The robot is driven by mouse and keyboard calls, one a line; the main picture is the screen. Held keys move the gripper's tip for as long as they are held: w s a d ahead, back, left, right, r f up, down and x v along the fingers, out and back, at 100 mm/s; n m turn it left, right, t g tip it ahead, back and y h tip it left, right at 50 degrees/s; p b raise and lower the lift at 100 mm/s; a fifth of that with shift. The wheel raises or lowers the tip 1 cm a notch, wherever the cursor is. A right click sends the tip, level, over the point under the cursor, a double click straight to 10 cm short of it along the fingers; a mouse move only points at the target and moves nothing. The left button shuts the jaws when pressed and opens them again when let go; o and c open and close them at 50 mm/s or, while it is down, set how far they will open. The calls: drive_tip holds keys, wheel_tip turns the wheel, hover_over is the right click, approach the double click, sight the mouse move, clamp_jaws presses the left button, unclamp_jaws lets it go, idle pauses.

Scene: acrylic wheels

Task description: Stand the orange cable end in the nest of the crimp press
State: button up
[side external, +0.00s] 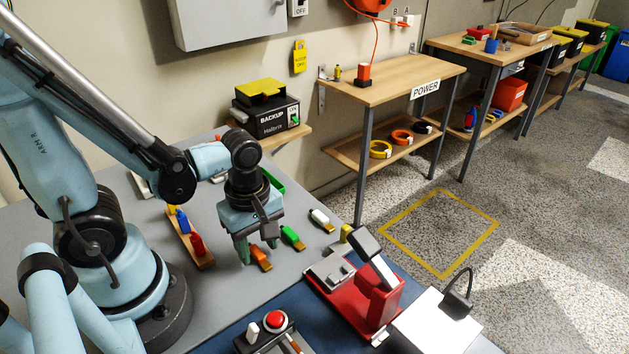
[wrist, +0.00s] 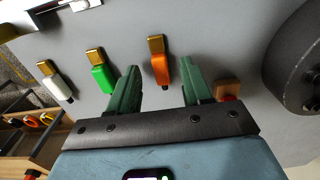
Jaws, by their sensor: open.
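The orange cable end (side external: 261,258) lies flat on the grey bench, its brass-coloured tip towards the front of the bench. In the wrist view the orange cable end (wrist: 160,66) lies ahead of and between the fingers. My gripper (side external: 250,250) is open and empty just behind it in the side view; its two green fingers (wrist: 160,88) also show in the wrist view. The red crimp press (side external: 372,290) stands on the blue mat to the right, with a raised lever and a grey metal part at its left. I cannot make out the nest clearly.
Green (side external: 291,236) and white (side external: 321,219) cable ends lie to the right of the orange one. A wooden rack (side external: 204,259) with blue, yellow and red pieces is at the left. A red button box (side external: 275,322) sits at the front.

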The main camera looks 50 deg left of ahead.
drive_tip(key=shift+f, duration=0.5)
clamp_jaws()
drive_tip(key=shift+r, duration=0.15)
